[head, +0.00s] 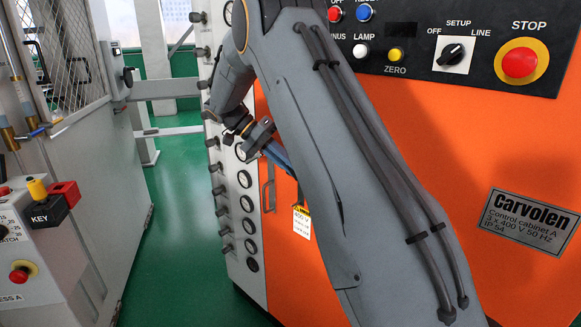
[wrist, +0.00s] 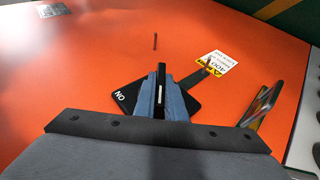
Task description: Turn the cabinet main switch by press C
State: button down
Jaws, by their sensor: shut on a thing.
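The cabinet (head: 420,130) has a large orange front. In the wrist view its main switch shows as a black plate (wrist: 190,104) marked ON, with a narrow dark handle (wrist: 161,88) standing out from it. My gripper (wrist: 161,95) has its blue fingers closed on this handle, one on each side. In the head view my gripper (head: 280,156) is low on the left part of the orange front, partly behind my arm. The switch is hidden there by my arm. Most of the plate is covered by my fingers in the wrist view.
A yellow-topped 400 V tag (head: 301,221) hangs beside the switch; it also shows in the wrist view (wrist: 218,66). A metal handle (head: 269,190) stands out nearby. The control panel (head: 450,85) is above. Press A's console (head: 35,240) stands left, across green floor (head: 175,240).

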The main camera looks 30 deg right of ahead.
jog(key=shift+w+r, duration=0.1)
jog(key=shift+r, duration=0.05)
jog(key=c, duration=1.8)
grip_release()
jog(key=shift+b+v, duration=0.95)
jog(key=shift+v, duration=2.95)
